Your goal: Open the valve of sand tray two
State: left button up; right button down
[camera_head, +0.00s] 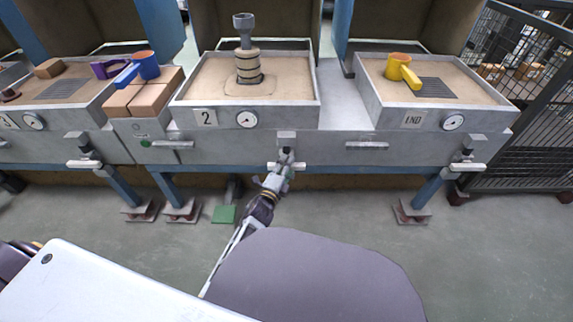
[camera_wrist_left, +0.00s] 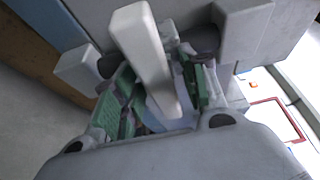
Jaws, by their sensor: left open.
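Sand tray two (camera_head: 290,116), marked with a "2" plate (camera_head: 206,117) and a round dial (camera_head: 247,119), is in the middle of the head view. Its valve (camera_head: 286,150) hangs below the front, with a white bar handle (camera_head: 300,165) lying crosswise. My left gripper (camera_head: 280,174) is at this handle, partly covering it. In the left wrist view the white handle (camera_wrist_left: 146,52) runs between the green-padded fingers of the gripper (camera_wrist_left: 168,95), which are open around it. Contact cannot be told. My right gripper is not in view.
A ringed grey part (camera_head: 248,62) stands in tray two's sand. A green pedal (camera_head: 223,214) is on the floor. A mesh fence (camera_head: 530,110) stands at right.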

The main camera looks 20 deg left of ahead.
pick_arm(q)
grip_shut()
dwell(0.3)
dwell(0.3)
